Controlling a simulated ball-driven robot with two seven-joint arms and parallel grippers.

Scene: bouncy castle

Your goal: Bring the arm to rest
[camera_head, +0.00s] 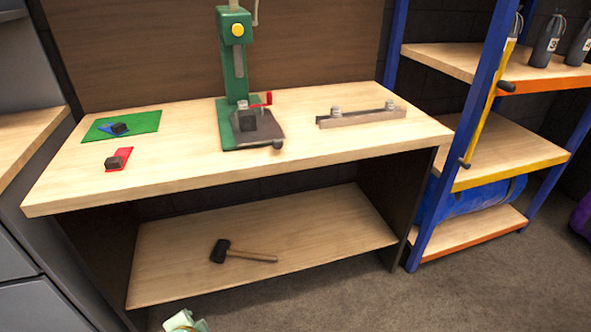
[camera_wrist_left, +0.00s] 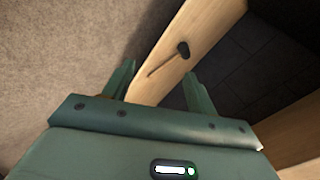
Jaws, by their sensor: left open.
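My left gripper (camera_wrist_left: 158,82) is open and empty in the left wrist view, its two green fingers spread apart. Beyond the fingers lies the lower shelf (camera_wrist_left: 218,14) of the workbench, with the mallet on it. In the head view a small pale green part of my own arm or gripper (camera_head: 185,322) shows at the bottom edge, in front of the bench. The fingers cannot be made out there. My right gripper is in neither view.
The wooden workbench (camera_head: 180,170) carries a green press (camera_head: 236,70), a green mat (camera_head: 145,121), a red piece (camera_head: 126,153) and a metal bar (camera_head: 365,117). A black-headed mallet (camera_head: 222,251) lies on its lower shelf. A blue-framed rack (camera_head: 470,100) stands at right. Open floor lies in front.

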